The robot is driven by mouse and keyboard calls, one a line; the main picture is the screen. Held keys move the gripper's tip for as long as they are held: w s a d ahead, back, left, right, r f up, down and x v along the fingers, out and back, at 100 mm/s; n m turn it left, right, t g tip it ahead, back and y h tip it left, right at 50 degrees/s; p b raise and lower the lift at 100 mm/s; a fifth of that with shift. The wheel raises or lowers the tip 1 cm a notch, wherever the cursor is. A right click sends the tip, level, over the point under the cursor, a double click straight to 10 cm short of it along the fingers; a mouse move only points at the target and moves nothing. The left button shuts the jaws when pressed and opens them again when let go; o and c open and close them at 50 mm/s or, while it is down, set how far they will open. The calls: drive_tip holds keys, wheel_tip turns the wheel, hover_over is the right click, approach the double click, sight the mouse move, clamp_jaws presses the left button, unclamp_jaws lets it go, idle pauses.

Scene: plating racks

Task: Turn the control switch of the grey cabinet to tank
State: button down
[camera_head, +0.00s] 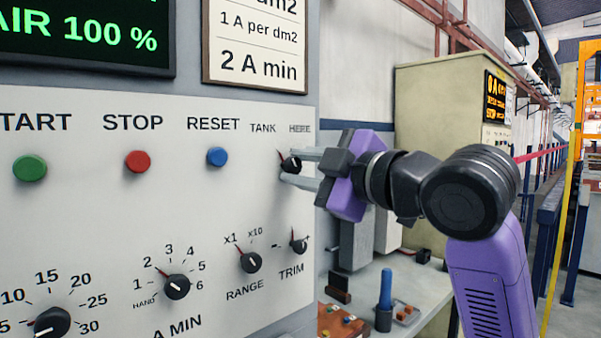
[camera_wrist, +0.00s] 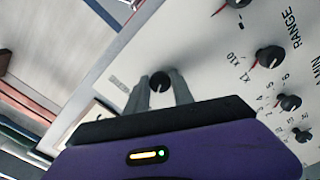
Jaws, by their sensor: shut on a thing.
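The control switch (camera_head: 290,164) is a small black knob under the labels TANK and HERE on the pale panel of the grey cabinet (camera_head: 70,225). Its red pointer slants up and left, toward TANK. My gripper (camera_head: 291,167) reaches in from the right, with its two grey fingers shut on the knob, one above and one below. In the wrist view the knob (camera_wrist: 160,82) sits between the two fingertips (camera_wrist: 159,88). The pointer is not visible there.
Green START (camera_head: 30,168), red STOP (camera_head: 138,161) and blue RESET (camera_head: 217,156) buttons lie left of the switch. The RANGE (camera_head: 251,262) and TRIM (camera_head: 299,246) knobs are below. A bench (camera_head: 425,285) with a blue-handled tool (camera_head: 386,290) stands at lower right.

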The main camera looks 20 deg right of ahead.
idle(0.4)
drive_tip(key=c, duration=1.1)
unclamp_jaws()
drive_tip(key=shift+s, duration=0.1)
drive_tip(key=b+v, duration=0.1)
drive_tip(key=v, duration=0.6)
drive_tip(key=shift+s, duration=0.3)
drive_tip(key=shift+d, duration=0.1)
